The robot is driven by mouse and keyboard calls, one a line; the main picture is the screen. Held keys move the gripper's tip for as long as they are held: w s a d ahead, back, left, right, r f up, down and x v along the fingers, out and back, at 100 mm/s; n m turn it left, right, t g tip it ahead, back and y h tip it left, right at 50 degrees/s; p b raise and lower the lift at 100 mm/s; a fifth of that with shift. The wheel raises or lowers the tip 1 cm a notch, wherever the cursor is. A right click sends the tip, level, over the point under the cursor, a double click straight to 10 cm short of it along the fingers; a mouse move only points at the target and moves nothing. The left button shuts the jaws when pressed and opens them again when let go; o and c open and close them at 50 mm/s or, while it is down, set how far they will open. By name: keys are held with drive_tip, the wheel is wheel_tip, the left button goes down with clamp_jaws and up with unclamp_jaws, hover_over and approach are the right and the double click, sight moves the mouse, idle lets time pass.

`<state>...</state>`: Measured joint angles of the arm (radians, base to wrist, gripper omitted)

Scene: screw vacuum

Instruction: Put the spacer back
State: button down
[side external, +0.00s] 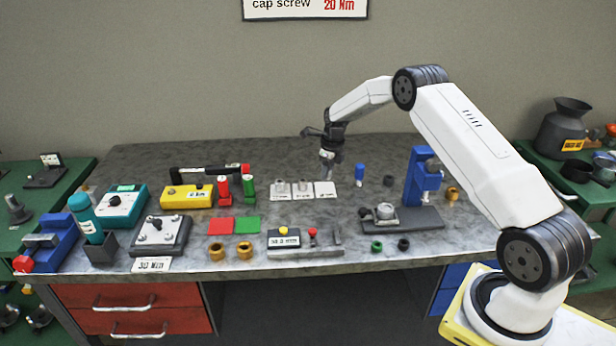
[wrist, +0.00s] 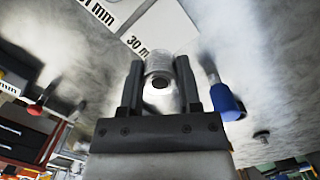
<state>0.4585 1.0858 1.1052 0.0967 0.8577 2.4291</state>
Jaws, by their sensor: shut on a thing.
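My gripper (side external: 327,158) is shut on a grey metal spacer (wrist: 159,70), a short hollow cylinder seen between the two dark fingers in the wrist view. In the side view my gripper hangs above the rightmost of three white cards (side external: 325,190), which looks bare. The other two cards each carry a grey spacer, one on the left card (side external: 280,184) and one on the middle card (side external: 304,184). In the wrist view, a card marked "30 m" (wrist: 160,28) lies just beyond the held spacer, and its label is partly cut off.
A blue-handled tool (side external: 359,174) stands right of the cards; it also shows close to the right finger in the wrist view (wrist: 224,100).

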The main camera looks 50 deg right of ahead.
sight(325, 188)
drive_tip(key=shift+w+d+f, duration=0.15)
drive_tip(key=shift+w+f, duration=0.3)
drive_tip(key=shift+f, duration=0.05)
drive_tip(key=shift+w+f, duration=0.1)
drive_tip(key=shift+f, duration=0.1)
drive_tip(key=shift+d+f, duration=0.1)
drive_tip(key=shift+f, duration=1.45)
drive_tip(key=shift+f, duration=0.15)
drive_tip(key=shift+c, duration=1.5)
unclamp_jaws()
